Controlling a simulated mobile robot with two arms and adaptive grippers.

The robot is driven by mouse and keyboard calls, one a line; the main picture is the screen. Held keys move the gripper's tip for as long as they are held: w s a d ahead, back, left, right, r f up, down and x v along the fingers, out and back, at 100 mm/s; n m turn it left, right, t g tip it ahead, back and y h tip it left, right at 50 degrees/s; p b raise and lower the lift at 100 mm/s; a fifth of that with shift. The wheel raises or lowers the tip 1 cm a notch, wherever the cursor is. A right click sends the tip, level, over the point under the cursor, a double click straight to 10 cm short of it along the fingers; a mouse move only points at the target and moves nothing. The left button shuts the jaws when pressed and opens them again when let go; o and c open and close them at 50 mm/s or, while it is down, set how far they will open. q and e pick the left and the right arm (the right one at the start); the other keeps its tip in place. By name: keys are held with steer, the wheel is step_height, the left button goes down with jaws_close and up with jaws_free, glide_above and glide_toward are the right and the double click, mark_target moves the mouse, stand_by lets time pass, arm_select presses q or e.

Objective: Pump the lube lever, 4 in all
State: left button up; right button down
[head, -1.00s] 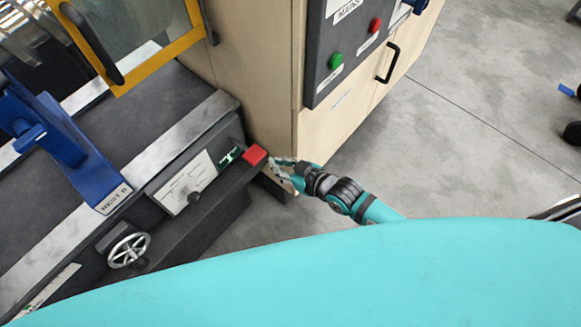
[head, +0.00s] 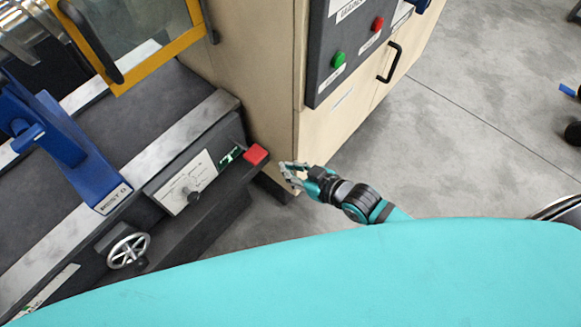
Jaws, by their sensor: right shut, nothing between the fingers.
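The lube lever shows as a red block-shaped handle (head: 256,154) at the right end of the dark machine bed. A small green label (head: 231,156) sits just left of it. My right gripper (head: 284,170) is to the right of the red handle and slightly lower in the picture, with a small gap between them. It is shut with nothing in it. Its arm comes in from the lower right. My left gripper is out of view.
A white dial plate (head: 188,184) and a handwheel (head: 129,249) are on the bed front. A beige cabinet (head: 262,85) with a green button (head: 338,59) and red button (head: 377,24) stands behind. A blue rest (head: 70,150) is at left.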

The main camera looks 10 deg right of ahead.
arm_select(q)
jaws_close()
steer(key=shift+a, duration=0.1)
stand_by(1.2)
